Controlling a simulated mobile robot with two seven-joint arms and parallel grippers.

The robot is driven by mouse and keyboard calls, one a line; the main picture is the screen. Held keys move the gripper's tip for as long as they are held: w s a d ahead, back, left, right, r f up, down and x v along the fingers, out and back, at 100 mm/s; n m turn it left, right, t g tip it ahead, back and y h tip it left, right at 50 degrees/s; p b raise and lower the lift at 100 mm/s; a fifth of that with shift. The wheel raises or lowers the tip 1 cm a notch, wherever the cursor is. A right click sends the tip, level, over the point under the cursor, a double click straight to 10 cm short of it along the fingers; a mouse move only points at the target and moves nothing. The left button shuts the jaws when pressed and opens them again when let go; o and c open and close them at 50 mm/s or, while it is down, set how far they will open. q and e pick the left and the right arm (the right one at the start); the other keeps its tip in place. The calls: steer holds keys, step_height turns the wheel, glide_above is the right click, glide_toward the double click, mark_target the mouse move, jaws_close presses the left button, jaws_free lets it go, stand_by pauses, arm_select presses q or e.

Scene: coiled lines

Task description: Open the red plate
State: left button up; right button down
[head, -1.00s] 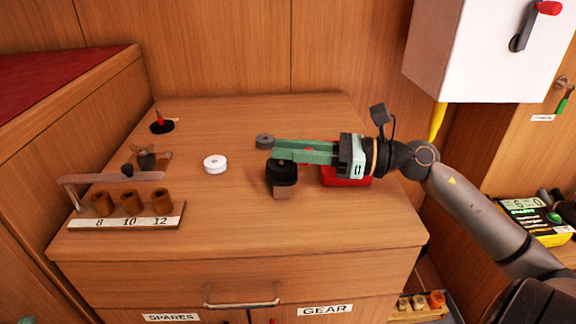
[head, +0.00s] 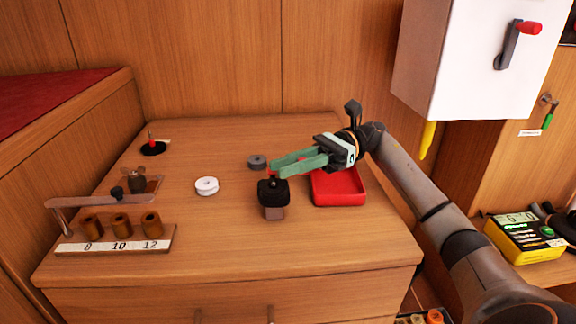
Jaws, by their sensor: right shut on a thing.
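A shallow red tray (head: 339,197) lies on the wooden cabinet top, right of the middle. It is the largest red thing on the top, and I cannot tell if it is the red plate. My right gripper (head: 274,172) reaches in from the right over the tray's back left corner. Its green fingers point left and are shut on a small red piece, mostly hidden between the tips. A black-capped block (head: 273,192) stands just below the fingertips. I cannot tell if they touch. My left gripper is not in view.
A white spool (head: 206,186), a grey disc (head: 257,162) and a black disc with a red post (head: 153,148) stand on the top. A rack (head: 115,245) labelled 8, 10, 12 is at front left. A white box (head: 487,60) with a red-tipped lever hangs at upper right.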

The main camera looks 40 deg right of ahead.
steer(key=shift+n+g, duration=0.3)
steer(key=shift+g, duration=0.1)
steer(key=c, duration=0.8)
jaws_free()
steer(key=shift+d, duration=0.1)
